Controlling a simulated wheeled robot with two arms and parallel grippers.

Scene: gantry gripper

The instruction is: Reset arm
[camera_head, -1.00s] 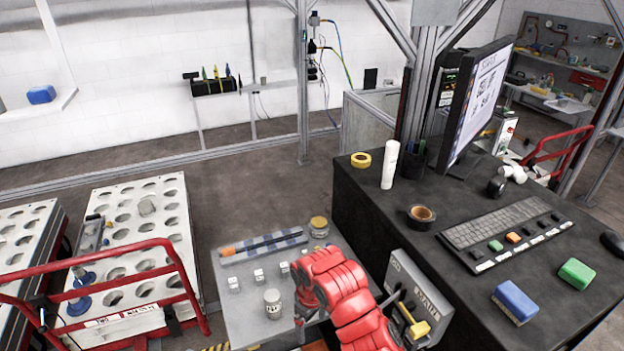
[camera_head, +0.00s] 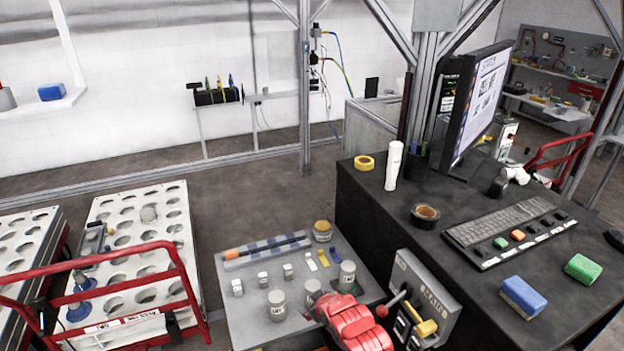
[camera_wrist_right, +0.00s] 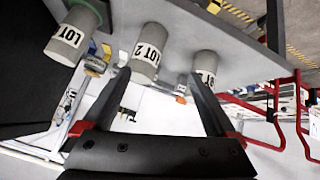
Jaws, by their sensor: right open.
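My right arm (camera_head: 355,325) is red and comes in at the bottom of the head view, over the front right corner of the grey work plate (camera_head: 245,325). Its fingertips are not clear there. In the right wrist view my right gripper (camera_wrist_right: 158,76) is open, with its two dark fingers spread. Nothing is clamped between them. A grey cylinder marked LOT 2 (camera_wrist_right: 151,50) shows beyond the gap. Another labelled cylinder (camera_wrist_right: 206,66) is behind the right finger, and a third (camera_wrist_right: 73,36) is at upper left. My left gripper is not in view.
The plate also holds small white blocks (camera_head: 262,280), a yellow-lidded jar (camera_head: 322,231) and a striped strip (camera_head: 268,250). The black desk (camera_head: 462,280) and red-railed cart (camera_head: 130,250) flank the plate.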

